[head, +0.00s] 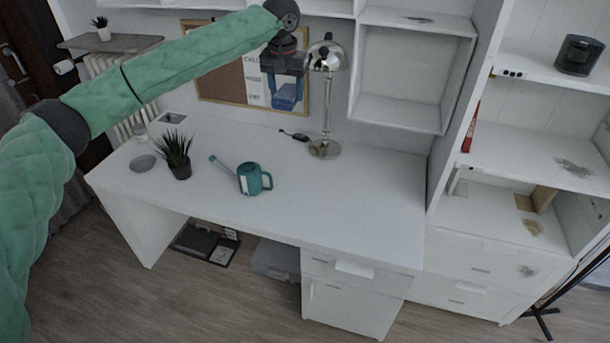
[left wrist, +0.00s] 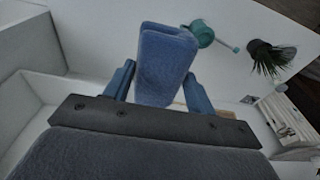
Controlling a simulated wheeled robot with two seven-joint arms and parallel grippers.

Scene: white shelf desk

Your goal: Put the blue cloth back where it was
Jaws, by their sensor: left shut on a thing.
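The blue cloth (head: 287,106) hangs below my left gripper (head: 286,82) in the head view, in front of the pinboard and left of the lamp. In the left wrist view the folded blue cloth (left wrist: 165,62) is held between the two fingers of my left gripper (left wrist: 160,92). The gripper is shut on it, high above the white desk (head: 345,205). My right gripper is not in view.
A silver lamp (head: 325,58) stands close beside the held cloth. A teal watering can (head: 252,180) and a potted plant (head: 176,158) stand on the desk's left. An open white shelf box (head: 405,85) is to the right. The desk's right part is clear.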

